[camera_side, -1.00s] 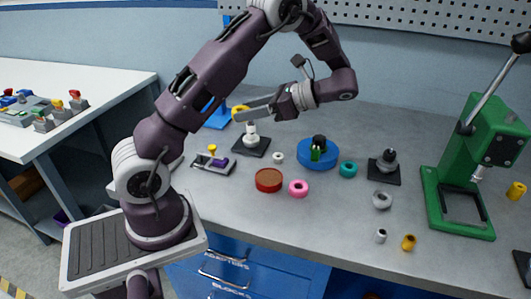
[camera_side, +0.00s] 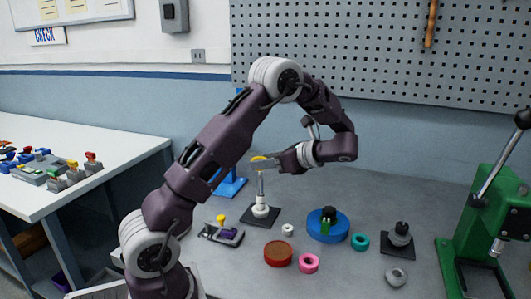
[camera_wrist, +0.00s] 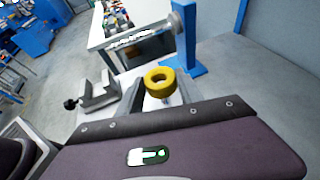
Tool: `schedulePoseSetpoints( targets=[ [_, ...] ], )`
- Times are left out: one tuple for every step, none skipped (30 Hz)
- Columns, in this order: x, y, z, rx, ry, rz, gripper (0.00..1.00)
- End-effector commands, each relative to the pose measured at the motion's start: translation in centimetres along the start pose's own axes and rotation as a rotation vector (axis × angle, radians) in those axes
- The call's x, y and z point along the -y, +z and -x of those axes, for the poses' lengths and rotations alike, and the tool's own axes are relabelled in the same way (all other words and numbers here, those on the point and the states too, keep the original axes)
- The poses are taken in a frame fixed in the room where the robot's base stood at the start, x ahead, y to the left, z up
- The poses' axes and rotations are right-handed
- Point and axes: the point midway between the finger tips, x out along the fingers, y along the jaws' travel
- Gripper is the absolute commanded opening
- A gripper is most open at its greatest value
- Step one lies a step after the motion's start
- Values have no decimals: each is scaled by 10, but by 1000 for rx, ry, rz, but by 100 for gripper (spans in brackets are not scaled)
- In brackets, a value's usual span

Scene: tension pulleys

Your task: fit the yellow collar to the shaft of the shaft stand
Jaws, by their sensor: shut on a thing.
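The yellow collar (camera_side: 259,158) is held in my gripper (camera_side: 262,162), which is shut on it. It also shows in the wrist view (camera_wrist: 153,88), tilted toward the camera, its hole visible between the fingers. The shaft stand (camera_side: 260,211) has a black square base, a white lower body and a slim grey upright shaft. In the side view the collar and fingers appear right above the shaft's top. The fingers hide the meeting place, so I cannot tell whether the collar touches the shaft.
A blue round base (camera_side: 328,232) with a dark-topped green part stands to the right. A red round dish (camera_side: 278,253), a pink ring (camera_side: 309,263) and a teal ring (camera_side: 360,242) lie in front. A blue stand (camera_side: 231,187) is behind, and a green press (camera_side: 488,225) far right.

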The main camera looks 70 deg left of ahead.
Motion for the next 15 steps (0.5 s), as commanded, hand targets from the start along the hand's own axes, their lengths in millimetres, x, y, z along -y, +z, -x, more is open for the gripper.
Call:
schedulePoseSetpoints(
  targets=[
    [0,-2,-1,1,1,-1,4],
    [0,-3,-2,0,1,-1,4],
    [0,-4,-2,0,1,-1,4],
    [0,-5,-2,0,1,-1,4],
    [0,-5,-2,0,1,0,4],
    [0,-5,-2,0,1,0,4],
    [0,-5,-2,0,1,0,4],
    [0,-5,-2,0,1,0,4],
    [0,-5,-2,0,1,0,4],
    [0,-5,-2,0,1,0,4],
    [0,-5,-2,0,1,0,4],
    [0,-5,-2,0,0,0,4],
    [0,-5,-2,0,0,0,4],
    [0,-5,-2,0,0,0,4],
    [0,-5,-2,0,0,0,4]
  ],
)
